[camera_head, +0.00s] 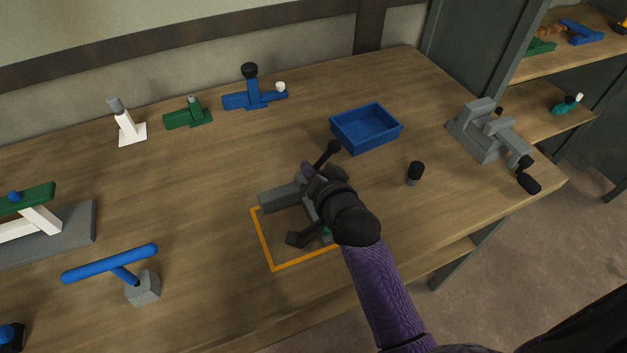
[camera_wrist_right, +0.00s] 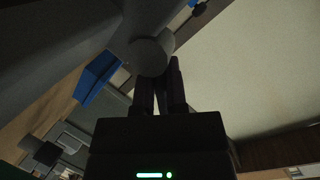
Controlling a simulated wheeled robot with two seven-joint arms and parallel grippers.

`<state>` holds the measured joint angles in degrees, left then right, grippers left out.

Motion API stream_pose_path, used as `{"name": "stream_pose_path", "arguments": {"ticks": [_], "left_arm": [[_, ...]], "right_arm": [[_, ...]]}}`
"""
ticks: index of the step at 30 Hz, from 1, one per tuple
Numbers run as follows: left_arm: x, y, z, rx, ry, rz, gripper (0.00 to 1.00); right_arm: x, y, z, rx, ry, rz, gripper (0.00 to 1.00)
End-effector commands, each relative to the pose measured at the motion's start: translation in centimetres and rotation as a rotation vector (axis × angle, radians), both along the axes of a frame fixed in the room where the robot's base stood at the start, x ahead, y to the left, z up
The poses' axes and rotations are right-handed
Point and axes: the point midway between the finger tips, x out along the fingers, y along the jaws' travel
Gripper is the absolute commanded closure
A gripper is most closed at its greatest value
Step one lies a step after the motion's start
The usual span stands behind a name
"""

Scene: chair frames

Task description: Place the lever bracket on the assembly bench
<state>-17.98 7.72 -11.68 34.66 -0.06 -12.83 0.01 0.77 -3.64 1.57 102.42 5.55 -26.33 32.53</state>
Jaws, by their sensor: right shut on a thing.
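My right gripper (camera_head: 318,180) is over the assembly bench (camera_head: 190,195), shut on a grey piece that I take to be the lever bracket (camera_head: 280,197). In the right wrist view the fingers (camera_wrist_right: 160,88) close at a rounded grey part of the bracket (camera_wrist_right: 150,56). Dark knobbed ends show on either side of the gripper in the head view. The hand hides much of the piece, and I cannot tell whether it touches the bench. An orange outline (camera_head: 262,240) on the bench lies beneath and in front of it. My left gripper is not in view.
A blue tray (camera_head: 340,139) stands behind, with a small black peg (camera_head: 415,173) to its right. A grey vise (camera_head: 487,130) is at the right edge. A blue T-handle piece (camera_head: 110,264) stands at left. Several small brackets line the back.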

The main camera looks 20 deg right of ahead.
Motion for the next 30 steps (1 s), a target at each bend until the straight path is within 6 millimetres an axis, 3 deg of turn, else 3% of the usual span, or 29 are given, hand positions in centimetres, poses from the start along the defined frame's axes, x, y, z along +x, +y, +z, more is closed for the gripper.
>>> {"name": "stream_pose_path", "arguments": {"ticks": [1, 10, 11, 15, 25, 30], "left_arm": [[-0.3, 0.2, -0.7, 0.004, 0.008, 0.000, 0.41], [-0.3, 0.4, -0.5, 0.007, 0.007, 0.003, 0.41], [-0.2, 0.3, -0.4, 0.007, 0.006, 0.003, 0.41], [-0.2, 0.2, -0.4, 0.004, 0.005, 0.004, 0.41], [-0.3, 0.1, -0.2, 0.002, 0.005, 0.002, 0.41], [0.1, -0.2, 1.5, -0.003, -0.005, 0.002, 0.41]], "right_arm": [[0.0, 0.0, -1.0, 0.000, 0.001, 0.000, 1.00], [0.0, 0.0, -0.9, 0.001, -0.001, 0.000, 1.00], [0.0, 0.0, -0.9, 0.000, 0.000, 0.000, 0.78], [0.0, 0.0, -0.9, 0.000, -0.001, 0.001, 0.49], [-0.1, 0.0, -0.4, 0.000, -0.001, 0.000, 0.49], [-3.2, -0.1, 0.8, 0.000, 0.000, 0.000, 0.49]]}}
